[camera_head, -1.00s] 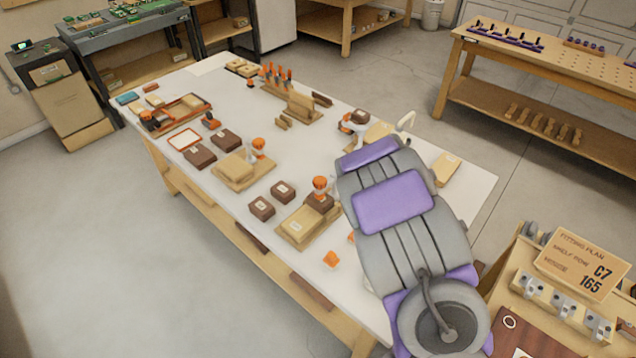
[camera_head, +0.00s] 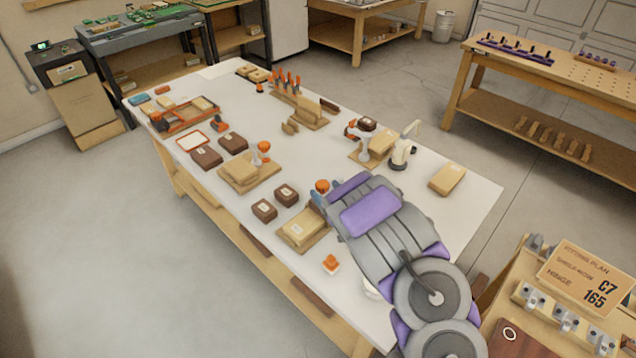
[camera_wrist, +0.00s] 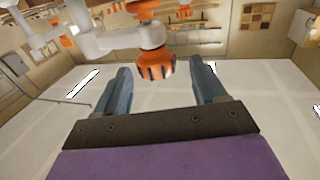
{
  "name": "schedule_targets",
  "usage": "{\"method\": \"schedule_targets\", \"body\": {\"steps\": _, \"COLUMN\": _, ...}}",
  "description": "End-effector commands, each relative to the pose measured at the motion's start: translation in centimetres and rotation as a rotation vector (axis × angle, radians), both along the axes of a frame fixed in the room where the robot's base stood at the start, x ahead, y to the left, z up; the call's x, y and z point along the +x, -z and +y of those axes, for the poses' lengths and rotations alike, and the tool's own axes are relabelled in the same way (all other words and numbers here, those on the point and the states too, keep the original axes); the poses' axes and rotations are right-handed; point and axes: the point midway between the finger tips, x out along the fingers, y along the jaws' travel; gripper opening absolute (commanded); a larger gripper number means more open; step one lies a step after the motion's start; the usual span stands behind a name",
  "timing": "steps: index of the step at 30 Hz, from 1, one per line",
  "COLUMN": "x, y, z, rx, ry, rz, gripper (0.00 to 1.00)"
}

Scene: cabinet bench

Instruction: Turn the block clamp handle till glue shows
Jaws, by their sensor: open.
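An orange ribbed clamp handle (camera_head: 322,186) stands over a wooden board (camera_head: 292,243) carrying a light wood block (camera_head: 302,227). In the wrist view the orange handle (camera_wrist: 155,64) sits on a white clamp arm (camera_wrist: 108,42). My gripper (camera_wrist: 160,72) is open, with one blue-grey finger on each side of the handle's lower end. Clear gaps show between the fingers and the handle. In the head view my gripper (camera_head: 319,199) is at the handle, and my arm hides much of that clamp. I cannot see any glue.
Two dark brown blocks (camera_head: 264,210) lie left of the board. Another orange-handled clamp (camera_head: 264,147) stands behind them. A white clamp (camera_head: 403,148) and a light block (camera_head: 447,179) are at the right. A small orange-topped item (camera_head: 331,263) lies near the front edge.

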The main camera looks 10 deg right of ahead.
Motion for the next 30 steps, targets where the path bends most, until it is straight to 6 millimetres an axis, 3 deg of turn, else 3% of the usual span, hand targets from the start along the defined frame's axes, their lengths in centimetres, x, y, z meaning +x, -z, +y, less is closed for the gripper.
{"method": "schedule_targets", "body": {"steps": 6, "x": 3.1, "y": 0.1, "z": 1.2, "rx": 0.001, "ry": -0.002, "rz": -0.004, "gripper": 0.71}}
{"method": "schedule_targets", "body": {"steps": 12, "x": 4.6, "y": 0.1, "z": 1.8, "rx": -0.001, "ry": -0.001, "rz": 0.0, "gripper": 0.71}}
{"method": "schedule_targets", "body": {"steps": 24, "x": 5.0, "y": 0.0, "z": 2.0, "rx": -0.001, "ry": 0.0, "rz": 0.001, "gripper": 0.71}}
{"method": "schedule_targets", "body": {"steps": 30, "x": 5.0, "y": 0.0, "z": 2.0, "rx": 0.0, "ry": 0.0, "rz": 0.001, "gripper": 0.52}}
